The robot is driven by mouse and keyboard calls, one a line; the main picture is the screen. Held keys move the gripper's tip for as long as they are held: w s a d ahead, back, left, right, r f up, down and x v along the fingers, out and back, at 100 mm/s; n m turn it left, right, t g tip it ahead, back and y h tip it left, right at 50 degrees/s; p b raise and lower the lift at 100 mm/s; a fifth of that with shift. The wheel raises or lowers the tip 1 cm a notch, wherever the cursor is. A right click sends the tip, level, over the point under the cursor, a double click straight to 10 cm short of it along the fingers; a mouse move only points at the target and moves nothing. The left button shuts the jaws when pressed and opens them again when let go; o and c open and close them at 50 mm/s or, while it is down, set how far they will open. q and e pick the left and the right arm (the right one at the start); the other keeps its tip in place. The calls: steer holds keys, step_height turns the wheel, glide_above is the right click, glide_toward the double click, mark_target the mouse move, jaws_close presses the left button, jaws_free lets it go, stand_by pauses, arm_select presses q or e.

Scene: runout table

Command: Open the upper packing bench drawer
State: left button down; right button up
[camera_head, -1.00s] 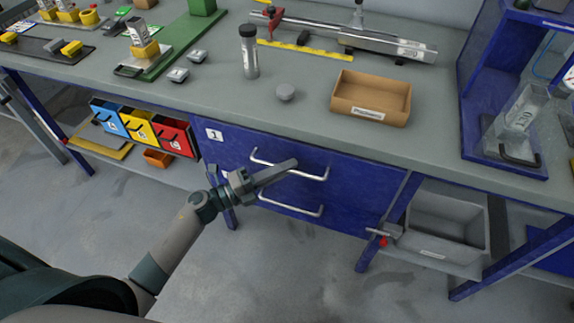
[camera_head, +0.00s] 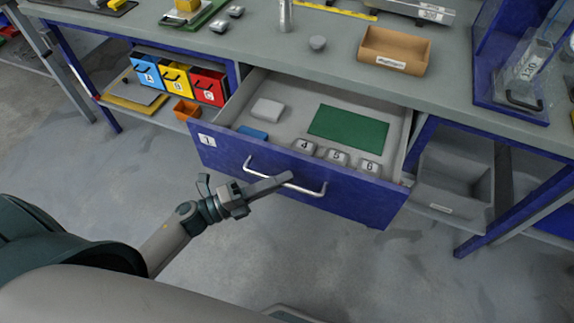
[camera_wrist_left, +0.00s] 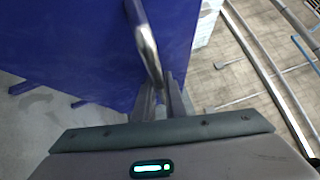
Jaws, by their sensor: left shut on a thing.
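The upper drawer (camera_head: 300,188) of the packing bench is blue, labelled 1, and stands pulled well out from the bench. Its inside is in view. My left gripper (camera_head: 284,180) is shut on the silver bar handle (camera_head: 316,191) at the drawer's front. In the left wrist view the handle (camera_wrist_left: 146,45) runs down between the two fingers (camera_wrist_left: 161,98), against the blue drawer front (camera_wrist_left: 85,50). The lower drawer is hidden behind the open one. My right gripper is not in view.
The drawer holds a green sheet (camera_head: 348,127), a white block (camera_head: 267,109), a blue item (camera_head: 252,132) and several numbered grey blocks (camera_head: 337,157). A cardboard tray (camera_head: 394,51) stands on the bench top. Colored bins (camera_head: 176,80) sit at left. Floor in front is clear.

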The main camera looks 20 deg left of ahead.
arm_select(q)
steer(key=s, duration=1)
steer(key=shift+s+a, duration=0.2)
steer(key=shift+s, duration=0.05)
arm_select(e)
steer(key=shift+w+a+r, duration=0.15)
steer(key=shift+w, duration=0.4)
arm_select(q)
steer(key=c, duration=2.1)
jaws_free()
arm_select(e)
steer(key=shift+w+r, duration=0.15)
